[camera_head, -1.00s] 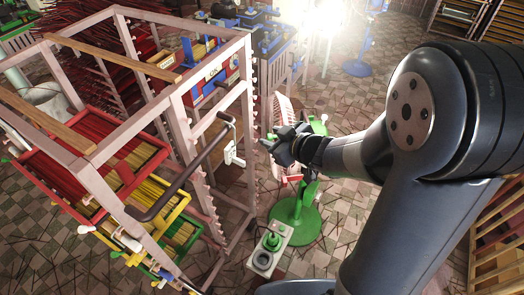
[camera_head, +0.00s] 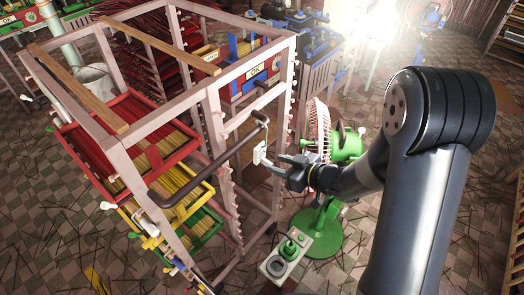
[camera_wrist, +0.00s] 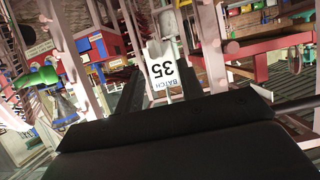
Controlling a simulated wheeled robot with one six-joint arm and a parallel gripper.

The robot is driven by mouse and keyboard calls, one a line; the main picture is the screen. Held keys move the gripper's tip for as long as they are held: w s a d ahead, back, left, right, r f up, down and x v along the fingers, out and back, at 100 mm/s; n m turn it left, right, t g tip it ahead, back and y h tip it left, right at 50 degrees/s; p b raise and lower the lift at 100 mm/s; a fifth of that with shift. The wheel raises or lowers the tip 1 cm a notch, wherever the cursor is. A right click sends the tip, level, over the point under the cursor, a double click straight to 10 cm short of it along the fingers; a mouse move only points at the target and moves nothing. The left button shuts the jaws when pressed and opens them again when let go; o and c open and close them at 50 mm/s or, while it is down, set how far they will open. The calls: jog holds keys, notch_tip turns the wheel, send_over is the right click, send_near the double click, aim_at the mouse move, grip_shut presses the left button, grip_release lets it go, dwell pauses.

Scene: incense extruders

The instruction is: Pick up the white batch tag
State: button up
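The white batch tag (camera_head: 260,153) hangs at the upper end of the dark bar on the side of the pale rack. In the wrist view the tag (camera_wrist: 165,68) shows "BATCH 35" upside down, beyond and between my two dark fingers. My gripper (camera_head: 276,162) is just right of the tag, pointing at it. In the wrist view my gripper (camera_wrist: 160,88) is open, with a gap between the fingers. I cannot tell whether a fingertip touches the tag.
The rack (camera_head: 216,140) holds a red tray (camera_head: 140,150) and yellow and green trays of sticks. A green fan (camera_head: 330,205) stands close behind my gripper. A grey control box (camera_head: 285,258) with a green knob is below.

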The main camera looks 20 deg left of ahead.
aim_at(269, 162)
jog(key=x, duration=0.2)
jog(key=p+x, duration=0.1)
jog(key=x, duration=0.1)
jog(key=shift+f, duration=0.3)
jog(key=shift+c, duration=0.5)
grip_shut()
